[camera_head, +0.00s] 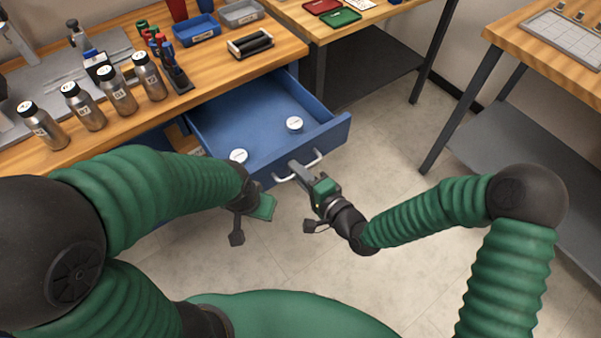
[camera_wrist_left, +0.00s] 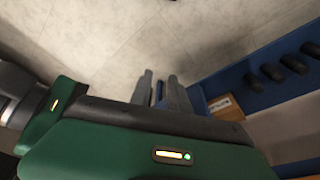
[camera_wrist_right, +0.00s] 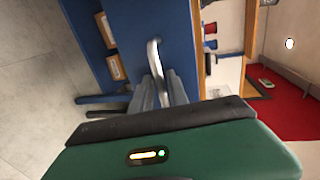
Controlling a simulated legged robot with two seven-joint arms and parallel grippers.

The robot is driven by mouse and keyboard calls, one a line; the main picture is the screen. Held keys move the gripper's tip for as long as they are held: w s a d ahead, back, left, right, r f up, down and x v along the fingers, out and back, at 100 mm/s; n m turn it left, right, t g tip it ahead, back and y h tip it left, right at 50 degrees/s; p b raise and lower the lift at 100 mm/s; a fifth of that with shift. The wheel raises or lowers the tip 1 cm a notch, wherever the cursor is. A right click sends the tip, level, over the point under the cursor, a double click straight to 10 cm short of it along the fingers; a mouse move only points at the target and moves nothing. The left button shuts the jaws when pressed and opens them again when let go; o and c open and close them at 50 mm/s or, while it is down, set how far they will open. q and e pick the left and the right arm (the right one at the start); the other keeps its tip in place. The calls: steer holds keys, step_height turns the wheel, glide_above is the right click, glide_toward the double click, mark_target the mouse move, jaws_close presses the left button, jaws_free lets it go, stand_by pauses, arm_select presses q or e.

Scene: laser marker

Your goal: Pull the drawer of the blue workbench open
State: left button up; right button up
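The blue drawer (camera_head: 240,112) of the wood-topped workbench (camera_head: 215,62) stands pulled out, its inside open to view. A pale bar handle (camera_head: 318,159) is on its front; it also shows in the right wrist view (camera_wrist_right: 153,52). My right gripper (camera_head: 296,168) is at the handle, with the bar between its fingers (camera_wrist_right: 160,92), which look closed on it. In the head view my left fingers are mostly hidden.
Two white round items (camera_head: 294,123) (camera_head: 238,156) lie in the drawer. Several metal bottles (camera_head: 84,106), a blue tray (camera_head: 197,31) and a black roller device (camera_head: 250,44) stand on the bench. Another table (camera_head: 545,40) is at the right. Bare floor (camera_head: 400,165) lies between.

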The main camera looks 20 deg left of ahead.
steer(key=p+v, duration=1)
steer(key=v, duration=0.7)
steer(key=shift+w+f, duration=0.1)
steer(key=shift+w, duration=0.05)
